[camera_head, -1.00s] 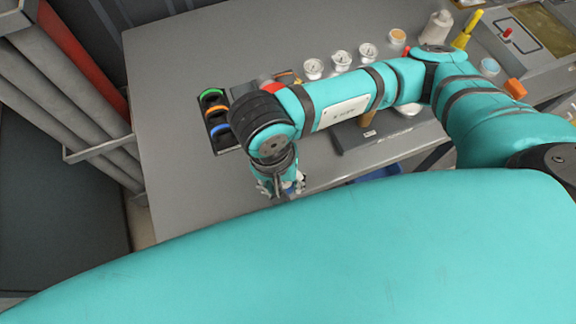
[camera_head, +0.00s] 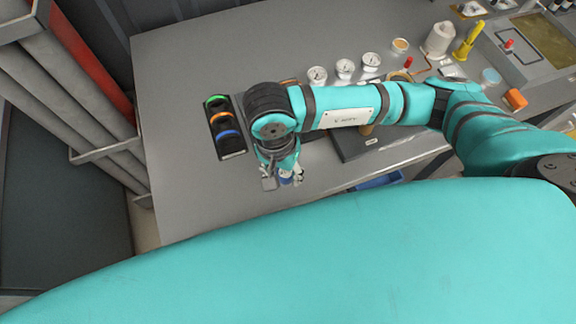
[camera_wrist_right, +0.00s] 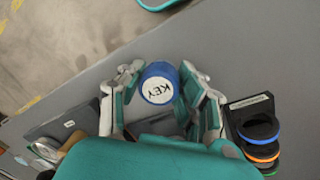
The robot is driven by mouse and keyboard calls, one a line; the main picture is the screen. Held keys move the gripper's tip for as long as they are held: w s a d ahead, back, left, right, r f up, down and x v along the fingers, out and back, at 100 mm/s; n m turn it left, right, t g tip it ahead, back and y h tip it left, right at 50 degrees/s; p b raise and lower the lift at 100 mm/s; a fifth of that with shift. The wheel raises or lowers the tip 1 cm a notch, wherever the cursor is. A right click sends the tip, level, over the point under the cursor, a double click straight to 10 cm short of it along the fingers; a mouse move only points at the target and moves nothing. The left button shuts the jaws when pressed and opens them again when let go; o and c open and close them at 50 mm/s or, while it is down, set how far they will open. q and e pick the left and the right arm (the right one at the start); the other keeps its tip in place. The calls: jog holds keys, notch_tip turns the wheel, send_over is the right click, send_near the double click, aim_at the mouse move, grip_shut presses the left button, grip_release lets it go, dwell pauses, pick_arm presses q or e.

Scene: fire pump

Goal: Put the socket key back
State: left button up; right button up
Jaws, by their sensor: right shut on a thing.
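The socket key (camera_wrist_right: 158,88) is a blue cylinder with a white end lettered KEY. It sits between the fingers of my right gripper (camera_wrist_right: 160,78) in the right wrist view, and the gripper is shut on it. In the head view my right gripper (camera_head: 281,178) is over the front part of the grey table, with a bit of the key's blue showing between the fingers. The key's lower part is hidden. My left gripper is not in view.
A black holder (camera_head: 234,155) with green, orange and blue rings lies left of my right gripper on the grey table (camera_head: 180,190). Several gauges (camera_head: 344,68) stand at the back. A dark block (camera_head: 350,150) lies to the right. The table's left side is clear.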

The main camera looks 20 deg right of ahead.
jog(key=shift+w+d+f, duration=0.1)
jog(key=shift+w+d, duration=0.45)
jog(key=shift+w, duration=0.3)
jog(key=shift+w+d+f+b, duration=0.15)
jog(key=shift+f+b, duration=0.35)
jog(key=shift+f, duration=1.3)
jog(key=shift+f, duration=0.2)
jog(key=o, duration=1.2)
jog(key=shift+r, duration=0.1)
jog(key=shift+c, duration=0.2)
